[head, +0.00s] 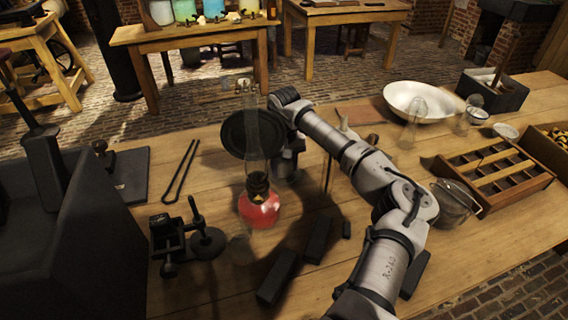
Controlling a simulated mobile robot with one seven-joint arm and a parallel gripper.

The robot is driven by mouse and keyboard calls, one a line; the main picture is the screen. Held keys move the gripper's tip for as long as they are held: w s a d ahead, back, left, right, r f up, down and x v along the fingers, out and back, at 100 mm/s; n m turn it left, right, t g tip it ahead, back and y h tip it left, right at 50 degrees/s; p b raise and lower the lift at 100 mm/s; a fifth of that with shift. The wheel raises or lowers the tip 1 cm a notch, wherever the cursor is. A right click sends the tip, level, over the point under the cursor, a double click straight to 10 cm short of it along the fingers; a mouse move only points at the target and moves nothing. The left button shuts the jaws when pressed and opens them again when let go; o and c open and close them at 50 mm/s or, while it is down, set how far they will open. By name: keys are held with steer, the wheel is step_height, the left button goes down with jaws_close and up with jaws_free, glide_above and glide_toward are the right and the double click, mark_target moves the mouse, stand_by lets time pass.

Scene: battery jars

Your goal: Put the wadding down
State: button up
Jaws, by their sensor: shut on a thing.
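My arm reaches in from the lower right and bends down at the wrist behind the oil lamp. My gripper (287,170) is a dark shape low over the middle of the table, just right of the lamp's glass chimney. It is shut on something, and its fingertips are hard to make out. The wadding cannot be made out at the fingers, where the lamp and shadow cover the view. Whether it touches the table cannot be told.
The oil lamp (259,208) with red fuel stands close left of my gripper, beside a dark round disc (240,136). Dark blocks (277,277) lie in front. A white basin (418,99) and a divided wooden tray (490,172) stand right.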

steer(key=shift+f, duration=0.2)
steer(key=o, duration=0.6)
steer(key=shift+r, duration=0.1)
step_height(320, 180, up, 12)
steer(key=b, duration=0.2)
steer(key=shift+r+b, duration=0.15)
steer(key=shift+b, duration=0.25)
